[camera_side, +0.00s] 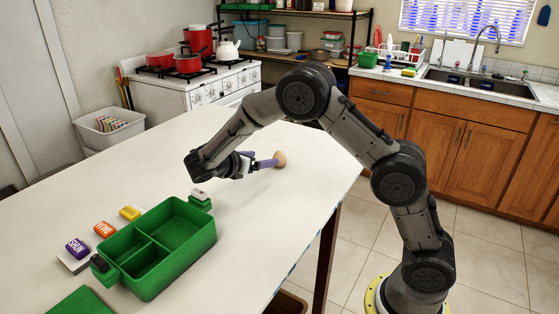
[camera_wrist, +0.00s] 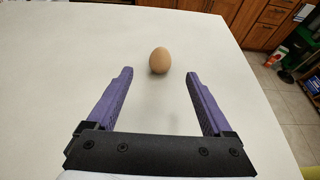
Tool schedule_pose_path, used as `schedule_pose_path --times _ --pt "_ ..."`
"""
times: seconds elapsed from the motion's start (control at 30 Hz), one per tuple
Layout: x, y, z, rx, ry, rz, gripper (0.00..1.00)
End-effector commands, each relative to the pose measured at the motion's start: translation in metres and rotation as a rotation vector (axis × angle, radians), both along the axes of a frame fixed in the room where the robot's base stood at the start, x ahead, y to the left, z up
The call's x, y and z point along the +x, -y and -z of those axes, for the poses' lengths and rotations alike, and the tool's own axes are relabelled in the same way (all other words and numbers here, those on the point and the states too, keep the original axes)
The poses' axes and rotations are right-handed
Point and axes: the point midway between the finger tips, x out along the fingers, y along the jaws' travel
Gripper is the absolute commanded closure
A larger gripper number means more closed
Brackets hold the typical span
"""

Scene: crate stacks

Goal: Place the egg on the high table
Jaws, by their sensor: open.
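The brown egg (camera_side: 280,159) stands upright on the white high table (camera_side: 330,150), near its far edge. In the wrist view the egg (camera_wrist: 159,60) is just beyond the fingertips, centred between them. My gripper (camera_wrist: 159,74) is open, with its two purple fingers apart on either side of the egg's line. In the side view my gripper (camera_side: 272,161) is low over the table, pointing right, with its fingertips close to the egg. The side view does not show clearly whether a finger touches it. Nothing is held.
A green compartment box (camera_side: 205,236) stands on the table at the front left. Small labelled blocks, purple (camera_side: 77,248), orange (camera_side: 104,229) and yellow (camera_side: 130,212), lie beside it. The tabletop around the egg is clear. A stove (camera_side: 195,95) stands behind.

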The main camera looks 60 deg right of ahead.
Motion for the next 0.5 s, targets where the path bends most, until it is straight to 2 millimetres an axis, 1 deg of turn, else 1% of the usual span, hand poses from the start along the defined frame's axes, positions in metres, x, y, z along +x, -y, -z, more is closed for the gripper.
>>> schedule_pose_path --times 0.03,0.2,0.3,0.5 --pt "-0.001 0.011 0.004 -0.001 -0.002 0.005 0.15" --pt "-0.001 0.038 0.016 0.000 -0.002 0.004 0.15" --pt "-0.001 0.048 0.020 0.000 -0.001 0.003 0.15" --pt "-0.002 0.058 0.025 0.000 0.000 0.003 0.15"
